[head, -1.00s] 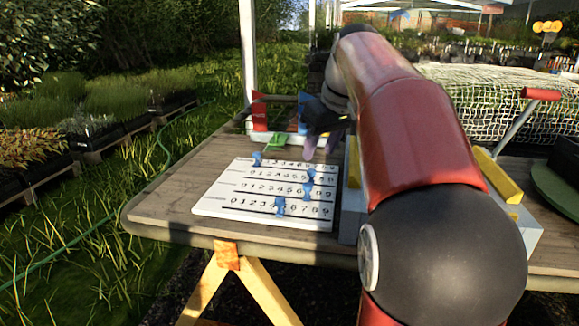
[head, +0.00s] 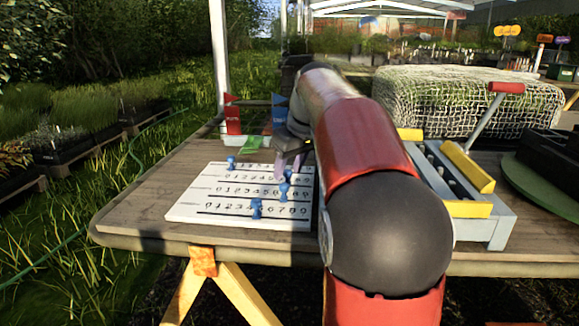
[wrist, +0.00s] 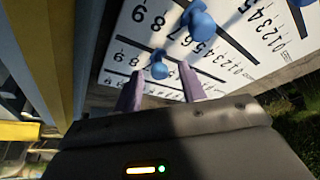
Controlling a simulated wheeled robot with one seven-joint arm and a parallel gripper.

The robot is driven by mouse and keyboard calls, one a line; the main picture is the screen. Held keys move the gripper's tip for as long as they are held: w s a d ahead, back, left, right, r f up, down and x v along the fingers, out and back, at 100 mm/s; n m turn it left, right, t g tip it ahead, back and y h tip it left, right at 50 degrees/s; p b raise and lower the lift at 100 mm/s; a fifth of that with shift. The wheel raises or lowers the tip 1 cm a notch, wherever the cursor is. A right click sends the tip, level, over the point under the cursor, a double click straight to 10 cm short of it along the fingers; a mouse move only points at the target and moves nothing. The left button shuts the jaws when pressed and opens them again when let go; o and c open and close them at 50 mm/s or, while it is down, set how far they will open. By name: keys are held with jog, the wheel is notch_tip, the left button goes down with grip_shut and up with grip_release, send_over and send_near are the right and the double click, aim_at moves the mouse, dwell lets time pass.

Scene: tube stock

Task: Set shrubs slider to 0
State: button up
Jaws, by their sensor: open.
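A white slider board (head: 190,212) lies on the table, with several numbered rows and blue knobs. The top-row knob (head: 231,162) is near the left end. The second-row knob (head: 288,176) and third-row knob (head: 283,189) are towards the right, at high numbers. The front-row knob (head: 256,208) is near the middle. The row names are too small to read, so I cannot tell which is shrubs. My gripper (head: 278,168) is open over the board's far right part. In the wrist view its purple fingers (wrist: 160,88) point towards a blue knob (wrist: 160,68), which appears between and just beyond the tips.
A grey holder with yellow bars (head: 470,209) stands right of the board, close to my arm. A red flag (head: 232,118) and a blue flag (head: 279,110) stand behind the board. A netted bale (head: 465,100) is at the back right. The table is clear left of the board.

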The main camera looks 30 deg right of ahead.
jog(key=shift+c, duration=0.3)
grip_shut()
jog(key=shift+a, duration=0.1)
